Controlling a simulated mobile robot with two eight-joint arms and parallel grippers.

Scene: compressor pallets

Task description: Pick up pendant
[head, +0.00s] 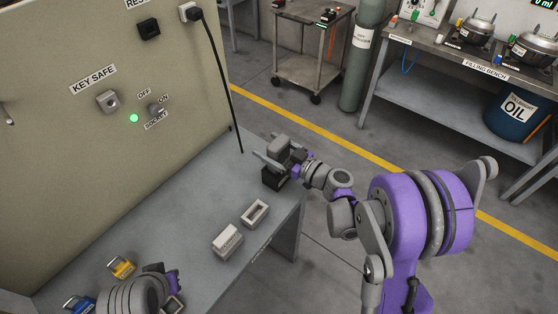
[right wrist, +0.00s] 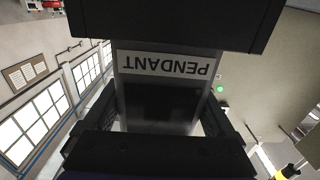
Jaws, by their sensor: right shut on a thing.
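My right gripper (head: 279,160) is over the far right end of the grey bench and shut on the pendant (head: 279,145), a grey box. A black block (head: 273,180) is directly below it; I cannot tell whether the two touch. In the right wrist view the pendant (right wrist: 167,64) fills the middle, with its PENDANT label upside down and a dark panel. Black parts sit above and below it there. My left gripper (head: 172,284) is at the lower left of the head view, partly hidden by its own wrist; its fingertips are not clear.
Two pale boxes (head: 227,240) (head: 255,213) stand on the bench (head: 190,205). A yellow padlock (head: 122,267) and a blue one (head: 79,304) lie at the lower left. A beige panel (head: 90,150) rises behind, with a black cable (head: 222,75) hanging down near the pendant.

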